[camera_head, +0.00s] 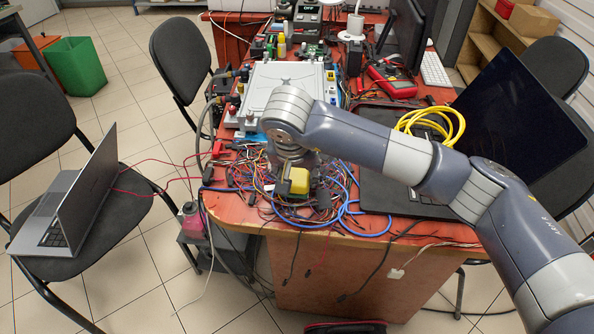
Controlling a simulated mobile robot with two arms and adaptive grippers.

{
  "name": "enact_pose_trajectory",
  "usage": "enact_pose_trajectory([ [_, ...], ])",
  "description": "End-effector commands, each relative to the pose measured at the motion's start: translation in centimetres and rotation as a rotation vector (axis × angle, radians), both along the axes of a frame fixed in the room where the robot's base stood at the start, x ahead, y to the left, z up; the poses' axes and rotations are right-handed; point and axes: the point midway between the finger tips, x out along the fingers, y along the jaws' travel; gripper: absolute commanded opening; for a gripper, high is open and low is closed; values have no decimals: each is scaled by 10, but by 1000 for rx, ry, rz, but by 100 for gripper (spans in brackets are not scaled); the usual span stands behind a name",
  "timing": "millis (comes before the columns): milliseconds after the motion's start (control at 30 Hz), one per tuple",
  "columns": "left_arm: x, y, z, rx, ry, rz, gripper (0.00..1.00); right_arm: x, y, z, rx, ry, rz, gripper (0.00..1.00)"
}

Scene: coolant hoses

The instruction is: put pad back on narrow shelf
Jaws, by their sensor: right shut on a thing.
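My right arm reaches in from the right, and its gripper (291,188) points down over the near left end of the red table. It is shut on a small yellow block (300,179), partly hidden by the dark fingers. I cannot tell whether this block is the pad, or whether it touches the wires below. No narrow shelf can be made out for sure; a wooden shelf unit (487,47) stands at the back right. My left gripper is not in view.
Tangled wires (258,178) and a blue cable (372,229) lie below the gripper. A grey panel (262,82) lies behind it. A large open laptop (520,115) with a yellow cable coil (432,124) is at the right. A chair holds another laptop (85,190).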

Motion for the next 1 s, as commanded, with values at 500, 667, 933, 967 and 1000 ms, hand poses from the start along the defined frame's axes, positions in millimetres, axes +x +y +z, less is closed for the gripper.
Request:
enact_pose_trajectory([
  [500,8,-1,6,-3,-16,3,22,0,0,-1,0,0,0,70],
  [667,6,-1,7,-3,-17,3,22,0,0,2,0,0,0,70],
  [933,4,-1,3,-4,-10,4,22,-39,8,12,-2,-1,7,70],
  [967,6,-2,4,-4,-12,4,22,-47,10,12,-1,-1,7,70],
  [1000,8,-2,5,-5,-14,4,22,-56,12,12,-1,-1,7,70],
])
